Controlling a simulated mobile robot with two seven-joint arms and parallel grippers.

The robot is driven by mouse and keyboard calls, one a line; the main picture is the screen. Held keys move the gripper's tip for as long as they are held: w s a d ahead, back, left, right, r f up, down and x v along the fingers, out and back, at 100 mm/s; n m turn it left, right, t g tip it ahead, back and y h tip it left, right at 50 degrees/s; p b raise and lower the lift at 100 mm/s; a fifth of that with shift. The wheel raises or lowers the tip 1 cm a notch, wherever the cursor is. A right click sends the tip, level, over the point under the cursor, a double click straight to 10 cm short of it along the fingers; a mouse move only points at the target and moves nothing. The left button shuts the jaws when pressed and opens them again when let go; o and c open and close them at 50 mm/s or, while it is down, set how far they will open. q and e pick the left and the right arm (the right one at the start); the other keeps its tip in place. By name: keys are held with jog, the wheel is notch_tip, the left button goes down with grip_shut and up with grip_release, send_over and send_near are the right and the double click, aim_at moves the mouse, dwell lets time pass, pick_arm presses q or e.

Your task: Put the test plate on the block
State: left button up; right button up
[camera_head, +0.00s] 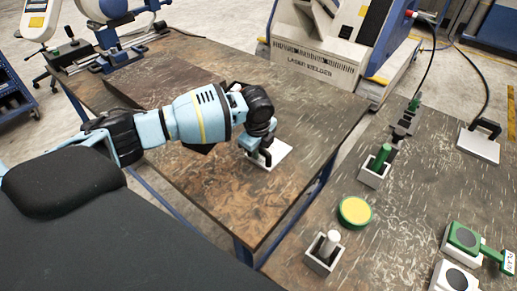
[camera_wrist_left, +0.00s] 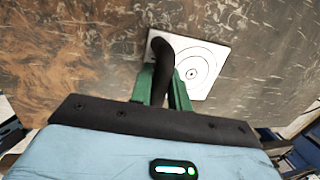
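The test plate (camera_head: 281,150) is a white square with a black curved handle, over the brown table near its right edge. In the left wrist view the plate (camera_wrist_left: 211,58) shows concentric rings and a centre dot. My left gripper (camera_head: 264,155) is at the plate's handle. In the left wrist view its green fingers (camera_wrist_left: 164,92) stand on both sides of the black handle (camera_wrist_left: 162,66) and appear closed on it. I cannot tell whether the plate touches the table. A dark flat slab (camera_head: 150,82) on the table's far left part may be the block. My right gripper is not in view.
A second white plate with a black handle (camera_head: 478,146) lies on the right table. That table also holds a yellow-green disc (camera_head: 355,211), a holder with a white peg (camera_head: 324,256) and one with a green peg (camera_head: 374,172). A blue-and-white device (camera_head: 112,50) stands beyond the slab.

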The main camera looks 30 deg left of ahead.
pick_arm(q)
jog(key=o, duration=0.4)
